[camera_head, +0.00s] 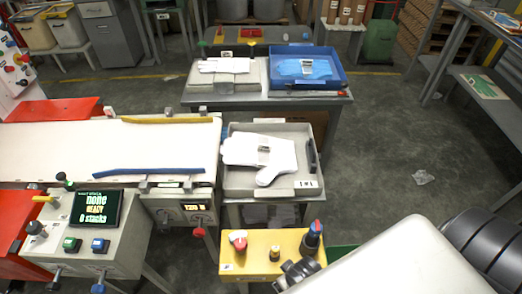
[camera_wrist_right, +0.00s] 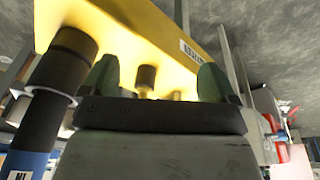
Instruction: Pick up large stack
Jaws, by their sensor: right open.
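A stack of white film gloves (camera_head: 262,155) lies flat in a grey tray (camera_head: 306,184) at the right end of the conveyor in the head view. In the head view my right arm comes in from the lower right and hides much of the gripper. My left gripper is not in view.
The yellow box (camera_head: 258,248) carries several upright knobs. A white conveyor (camera_head: 90,145) lies left of the tray, and a control panel with a screen (camera_head: 96,208) stands at lower left. Behind are a blue tray (camera_head: 336,77) with blue gloves and more white gloves (camera_head: 226,65). The floor at right is open.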

